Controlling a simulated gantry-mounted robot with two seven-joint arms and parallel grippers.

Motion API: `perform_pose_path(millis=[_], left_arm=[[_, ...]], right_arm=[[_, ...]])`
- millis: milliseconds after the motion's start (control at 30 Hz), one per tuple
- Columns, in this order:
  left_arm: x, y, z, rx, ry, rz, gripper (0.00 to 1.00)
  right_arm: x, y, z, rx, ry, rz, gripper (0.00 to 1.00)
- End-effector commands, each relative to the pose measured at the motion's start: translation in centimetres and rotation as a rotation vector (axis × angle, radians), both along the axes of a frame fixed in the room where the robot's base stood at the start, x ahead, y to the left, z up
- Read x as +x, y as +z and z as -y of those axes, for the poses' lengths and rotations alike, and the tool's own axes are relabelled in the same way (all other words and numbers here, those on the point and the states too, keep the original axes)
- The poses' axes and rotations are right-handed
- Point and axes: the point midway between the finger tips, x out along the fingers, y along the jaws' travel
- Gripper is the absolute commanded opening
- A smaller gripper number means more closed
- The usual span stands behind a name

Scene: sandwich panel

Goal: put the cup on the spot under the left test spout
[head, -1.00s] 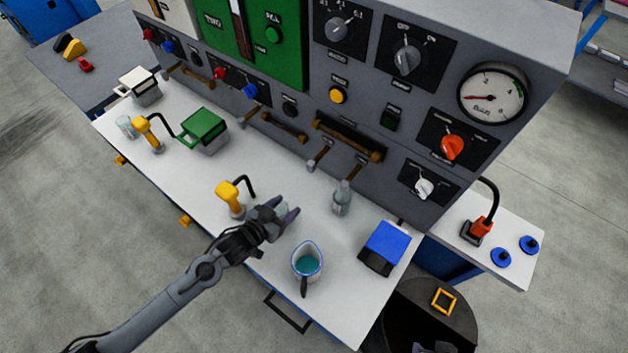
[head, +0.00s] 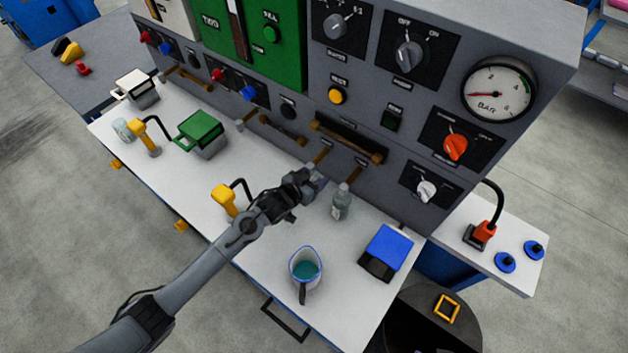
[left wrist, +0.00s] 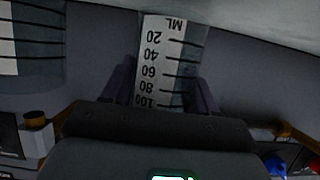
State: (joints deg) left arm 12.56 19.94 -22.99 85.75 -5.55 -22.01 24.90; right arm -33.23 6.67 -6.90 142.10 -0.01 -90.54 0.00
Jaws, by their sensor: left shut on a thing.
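My left gripper (head: 314,178) is at the front of the grey panel, beside the left brass test spout (head: 323,153). Its fingers are shut on a clear measuring cup (left wrist: 165,62) with a white ML scale, seen upside down between them in the left wrist view. In the head view the gripper mostly hides the cup, and I cannot tell whether its base touches the bench. The right test spout (head: 354,168) has a clear vessel (head: 341,203) standing below it. The spot under the left spout is hidden by the gripper. My right gripper is not in view.
A jug of teal liquid (head: 305,268) stands near the bench's front edge. A blue-topped box (head: 388,248) is to the right. A yellow-headed device (head: 224,199) stands close to my left arm. The white bench (head: 265,245) has free room around the jug.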

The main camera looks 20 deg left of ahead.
Motion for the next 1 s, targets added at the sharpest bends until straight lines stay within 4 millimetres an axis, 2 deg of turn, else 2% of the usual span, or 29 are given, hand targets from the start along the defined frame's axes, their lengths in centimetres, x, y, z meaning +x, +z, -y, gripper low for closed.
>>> perform_pose_path(millis=[33, 100, 567, 600, 733, 767, 1000], left_arm=[[-0.27, -1.16, -0.09, 0.003, 0.0, -0.007, 0.28], [-0.28, -1.46, -0.09, 0.003, 0.0, -0.006, 0.28], [-0.3, -1.9, -0.09, 0.001, 0.0, -0.004, 0.28], [-0.3, -1.89, -0.1, 0.001, 0.0, -0.005, 0.61], [-0.31, -1.88, -0.09, 0.001, 0.0, -0.005, 0.81], [-0.31, -1.88, -0.09, 0.001, 0.0, -0.005, 0.84], [-0.31, -1.85, -0.09, 0.002, 0.0, -0.005, 0.84]], right_arm=[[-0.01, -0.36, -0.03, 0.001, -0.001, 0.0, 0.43], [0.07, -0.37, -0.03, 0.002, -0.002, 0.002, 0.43], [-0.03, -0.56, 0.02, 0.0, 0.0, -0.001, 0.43], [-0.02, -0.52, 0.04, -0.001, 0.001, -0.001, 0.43], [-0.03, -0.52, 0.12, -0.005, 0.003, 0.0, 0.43], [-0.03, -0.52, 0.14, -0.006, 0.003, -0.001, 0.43], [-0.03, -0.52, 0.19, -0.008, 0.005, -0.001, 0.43]])
